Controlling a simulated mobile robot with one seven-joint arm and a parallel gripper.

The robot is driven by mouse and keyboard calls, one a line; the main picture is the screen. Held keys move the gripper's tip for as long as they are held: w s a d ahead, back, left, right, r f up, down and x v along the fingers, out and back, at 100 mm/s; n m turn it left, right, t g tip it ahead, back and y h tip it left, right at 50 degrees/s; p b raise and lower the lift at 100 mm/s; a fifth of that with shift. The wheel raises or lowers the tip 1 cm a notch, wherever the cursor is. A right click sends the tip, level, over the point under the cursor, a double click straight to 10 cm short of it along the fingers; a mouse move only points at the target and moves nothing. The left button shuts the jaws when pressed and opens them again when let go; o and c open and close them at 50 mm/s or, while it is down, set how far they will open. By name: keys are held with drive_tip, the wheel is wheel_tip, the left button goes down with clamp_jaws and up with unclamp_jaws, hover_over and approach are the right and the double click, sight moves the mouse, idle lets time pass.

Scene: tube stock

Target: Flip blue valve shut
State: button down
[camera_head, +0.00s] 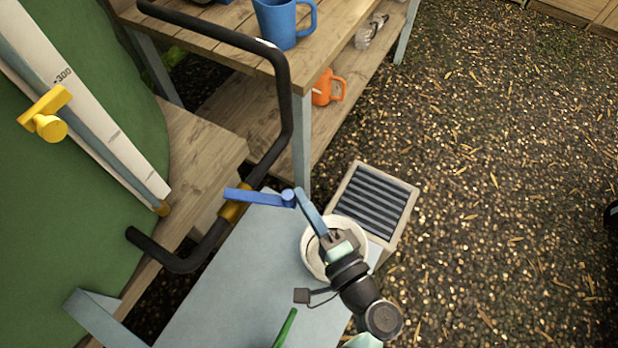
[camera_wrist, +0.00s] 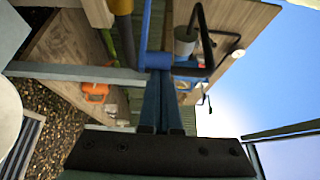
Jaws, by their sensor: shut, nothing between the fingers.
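The blue valve lever (camera_head: 255,197) sits on the brass fitting (camera_head: 232,210) of a bent black pipe. It points across the pipe, its round end knob (camera_head: 289,198) to the right. In the wrist view the blue lever (camera_wrist: 146,28) runs up from its round end just ahead of my fingers. My gripper (camera_head: 299,194) is shut and empty. Its blue-grey fingers are right beside the knob; I cannot tell whether they touch it. The shut fingers also show in the wrist view (camera_wrist: 161,82).
A wooden table with a blue mug (camera_head: 281,24) stands behind the pipe; an orange mug (camera_head: 323,88) is on its lower shelf. A white round container (camera_head: 308,252) is below my wrist, near a slatted box (camera_head: 376,200). A yellow valve (camera_head: 46,116) is at left. Gravel ground at right is open.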

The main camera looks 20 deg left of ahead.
drive_tip(key=s+m+t+h, duration=0.2)
drive_tip(key=shift+s, duration=1.15)
